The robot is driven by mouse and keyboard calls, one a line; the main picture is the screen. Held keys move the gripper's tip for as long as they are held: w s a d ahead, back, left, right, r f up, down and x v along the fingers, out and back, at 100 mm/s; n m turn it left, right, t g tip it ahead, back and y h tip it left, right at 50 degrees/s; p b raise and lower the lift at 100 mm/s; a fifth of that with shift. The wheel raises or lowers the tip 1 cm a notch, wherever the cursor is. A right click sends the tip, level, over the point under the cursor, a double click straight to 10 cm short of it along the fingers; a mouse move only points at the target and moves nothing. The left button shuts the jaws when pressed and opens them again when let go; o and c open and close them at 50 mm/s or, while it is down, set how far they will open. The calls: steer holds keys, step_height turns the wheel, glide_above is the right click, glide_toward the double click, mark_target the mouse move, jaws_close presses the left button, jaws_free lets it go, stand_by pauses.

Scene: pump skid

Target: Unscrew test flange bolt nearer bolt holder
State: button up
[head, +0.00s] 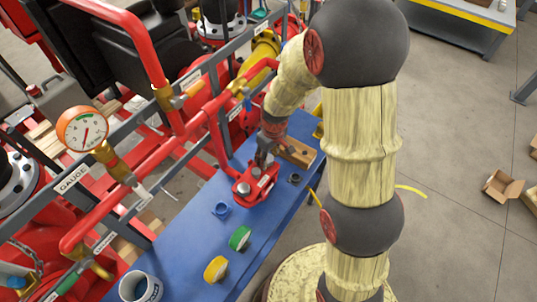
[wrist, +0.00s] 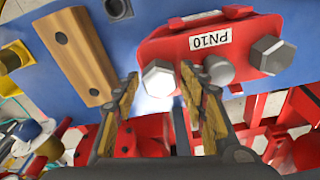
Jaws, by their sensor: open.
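The red test flange (wrist: 215,45) with a PN10 label sits on the blue bench; it also shows in the head view (head: 243,188). In the wrist view, one silver hex bolt (wrist: 159,78) is at its left, nearer the wooden bolt holder (wrist: 73,58), which has dark holes. A second hex bolt (wrist: 271,55) is at the right. A grey round stub (wrist: 218,70) lies between them. My gripper (wrist: 161,82) is open, its fingertips on either side of the left bolt; contact cannot be told. In the head view, my gripper (head: 263,160) is over the flange.
The bolt holder (head: 298,152) lies behind the flange on the blue bench (head: 190,240). A dark ring (head: 294,179), blue cap (head: 221,209), green cap (head: 239,238), yellow cap (head: 215,269) and white mug (head: 140,287) stand there. Red pipes and a gauge (head: 82,130) are left.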

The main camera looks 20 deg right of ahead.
steer(key=c, duration=0.3)
steer(key=c, duration=0.7)
steer(key=o, duration=0.6)
steer(key=c, duration=0.6)
steer(key=shift+f+n+b, duration=0.1)
steer(key=shift+n+b, duration=0.6)
steer(key=shift+b, duration=0.05)
steer(key=n+b, duration=0.2)
steer(key=n, duration=0.1)
steer(key=shift+n, duration=0.3)
steer(key=n+b, duration=0.3)
steer(key=n, duration=0.2)
steer(key=shift+n+g+y, duration=0.3)
steer(key=shift+g+y, duration=0.1)
steer(key=n+b, duration=0.1)
steer(key=n, duration=0.3)
steer(key=shift+g, duration=0.3)
